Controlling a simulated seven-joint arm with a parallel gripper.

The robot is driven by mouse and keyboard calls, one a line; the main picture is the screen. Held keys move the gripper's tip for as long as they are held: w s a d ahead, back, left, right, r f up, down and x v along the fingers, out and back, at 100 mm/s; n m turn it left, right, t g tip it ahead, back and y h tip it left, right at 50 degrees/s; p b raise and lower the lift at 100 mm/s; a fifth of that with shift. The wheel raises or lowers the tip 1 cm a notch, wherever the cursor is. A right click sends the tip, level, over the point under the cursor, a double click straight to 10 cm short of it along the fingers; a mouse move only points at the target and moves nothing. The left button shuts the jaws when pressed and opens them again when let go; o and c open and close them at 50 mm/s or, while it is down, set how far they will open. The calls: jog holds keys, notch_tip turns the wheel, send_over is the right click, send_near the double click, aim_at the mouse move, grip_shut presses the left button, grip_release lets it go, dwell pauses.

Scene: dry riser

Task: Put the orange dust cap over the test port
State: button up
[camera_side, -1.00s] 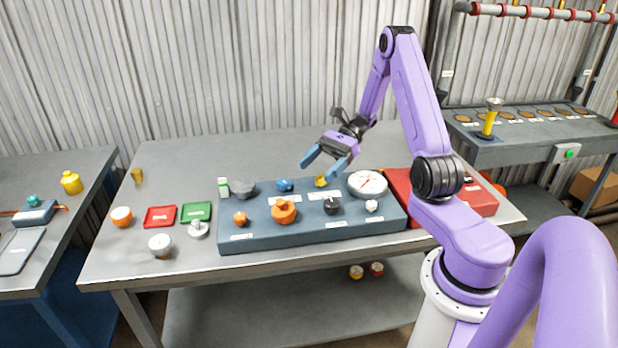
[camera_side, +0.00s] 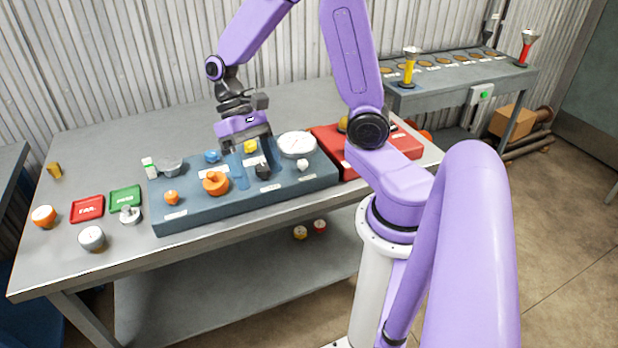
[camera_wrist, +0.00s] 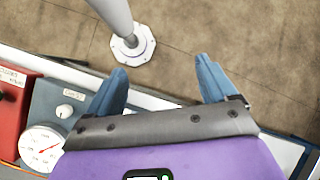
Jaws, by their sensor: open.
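Several orange pieces show in the side view, and I cannot tell for sure which is the dust cap. A small round orange piece (camera_side: 172,198) sits at the left front of the blue-grey panel (camera_side: 200,216). A larger orange knob (camera_side: 215,184) is to its right. An orange piece with a pale top (camera_side: 44,216) stands on the table at far left. The test port cannot be identified; labels are too small.
A white gauge (camera_side: 297,145) and small white knob (camera_side: 303,165) are right of my gripper, before a red case (camera_side: 400,148). Red (camera_side: 88,208) and green trays (camera_side: 125,199), a grey-white cup (camera_side: 92,238) and a silver fitting (camera_side: 130,215) lie left.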

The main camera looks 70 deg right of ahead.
jog(key=s+a+r+n+t+h, duration=0.1)
jog(key=s+n+t, duration=0.1)
jog(key=s+n, duration=0.4)
jog(key=s+a+r+n+t+h, duration=0.1)
jog(key=s+a+n+t+h, duration=0.1)
jog(key=s+n, duration=0.4)
jog(key=shift+r+n+t, duration=0.3)
jog(key=shift+n+t, duration=0.5)
jog(key=shift+n, duration=0.8)
jog(key=shift+o, duration=0.2)
jog(key=n+t+h, duration=0.4)
jog(key=n+h, duration=0.7)
jog(key=h, duration=0.2)
send_near(214, 182)
jog(key=x, duration=0.4)
jog(key=shift+s+a+f, duration=0.15)
jog(key=shift+s+f, duration=0.1)
jog(key=shift+f, duration=0.1)
jog(key=shift+w+r+x, duration=0.15)
jog(key=shift+r+x, duration=0.05)
jog(key=shift+x, duration=1.1)
jog(key=shift+w+r+x, duration=0.1)
jog(key=shift+r+x, duration=0.05)
jog(key=shift+x, duration=1.2)
jog(key=c, duration=1.1)
